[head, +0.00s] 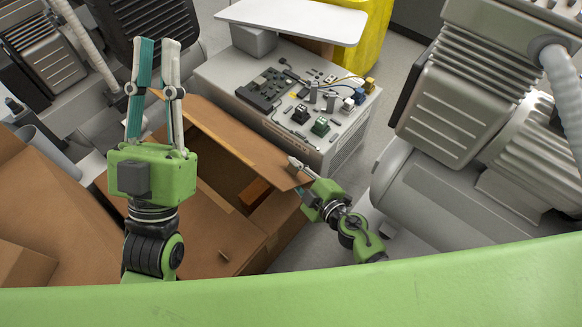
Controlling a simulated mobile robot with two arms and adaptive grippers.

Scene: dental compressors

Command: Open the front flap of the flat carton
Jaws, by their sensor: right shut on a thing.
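The brown carton (213,237) sits low in the middle of the head view, partly open, with a dark interior and a small brown piece inside. A long cardboard flap (235,135) stands raised and tilted along its far side. My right gripper (299,168) is shut on the right end of this flap. My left gripper (157,45) is above the carton's left part, pointing away from me, its fingers apart and empty. My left gripper and arm hide part of the carton and flap.
A grey cabinet (345,128) with small electrical parts on top stands just behind the carton. A large compressor (450,110) is at the right. More cardboard (50,205) lies at the left. Machines and a hose crowd the upper left. Grey floor shows right of the carton.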

